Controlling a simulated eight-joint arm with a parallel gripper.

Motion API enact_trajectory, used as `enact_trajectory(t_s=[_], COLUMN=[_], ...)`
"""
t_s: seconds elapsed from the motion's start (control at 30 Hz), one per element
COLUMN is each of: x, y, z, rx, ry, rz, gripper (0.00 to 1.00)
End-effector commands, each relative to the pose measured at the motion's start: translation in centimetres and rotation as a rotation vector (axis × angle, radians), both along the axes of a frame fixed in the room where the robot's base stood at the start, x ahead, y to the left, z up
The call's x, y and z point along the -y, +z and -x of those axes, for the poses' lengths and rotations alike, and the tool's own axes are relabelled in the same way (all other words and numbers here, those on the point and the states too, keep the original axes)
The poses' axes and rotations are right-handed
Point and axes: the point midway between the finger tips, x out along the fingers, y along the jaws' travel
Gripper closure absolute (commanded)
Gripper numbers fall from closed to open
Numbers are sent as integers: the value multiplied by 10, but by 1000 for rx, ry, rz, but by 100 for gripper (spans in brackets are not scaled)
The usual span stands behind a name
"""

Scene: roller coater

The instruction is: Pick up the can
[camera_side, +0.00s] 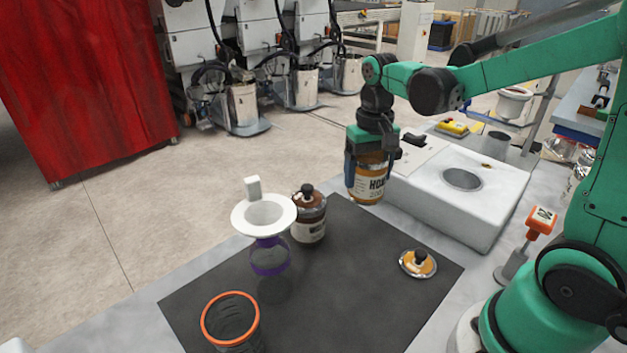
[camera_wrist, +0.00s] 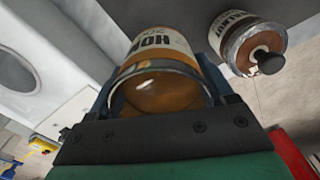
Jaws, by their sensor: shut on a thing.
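The can (camera_side: 369,184) is a glass-like cylinder with amber-brown contents and a white label with dark letters. It is held above the dark mat (camera_side: 345,285), near its back edge, beside the white machine block. My gripper (camera_side: 369,163) points down and is shut around the can's upper part, one finger on each side. In the wrist view the can (camera_wrist: 158,75) fills the space between the fingers, its open-looking top toward the camera. A round lid with a black knob (camera_side: 418,262) lies on the mat at the right, apart from the can.
A second, brown can with a black knob lid (camera_side: 309,218) stands on the mat left of my gripper. A white funnel on a purple ring (camera_side: 265,217) stands beside it. An orange-rimmed container (camera_side: 231,318) is at the front. The white block (camera_side: 455,195) is close on the right.

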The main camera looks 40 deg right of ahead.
Motion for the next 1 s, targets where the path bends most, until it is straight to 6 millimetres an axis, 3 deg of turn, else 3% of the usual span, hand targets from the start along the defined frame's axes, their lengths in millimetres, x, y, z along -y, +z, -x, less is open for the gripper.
enact_trajectory(t_s=[0.2, 0.5, 0.7, 1.0], x=[0, 0, 0, 0], y=[56, 108, 121, 123], z=[0, 0, 0, 0], rx=[0, 0, 0, 0], ry=[0, 0, 0, 0], rz=[0, 0, 0, 0], gripper=[90, 90, 90, 90])
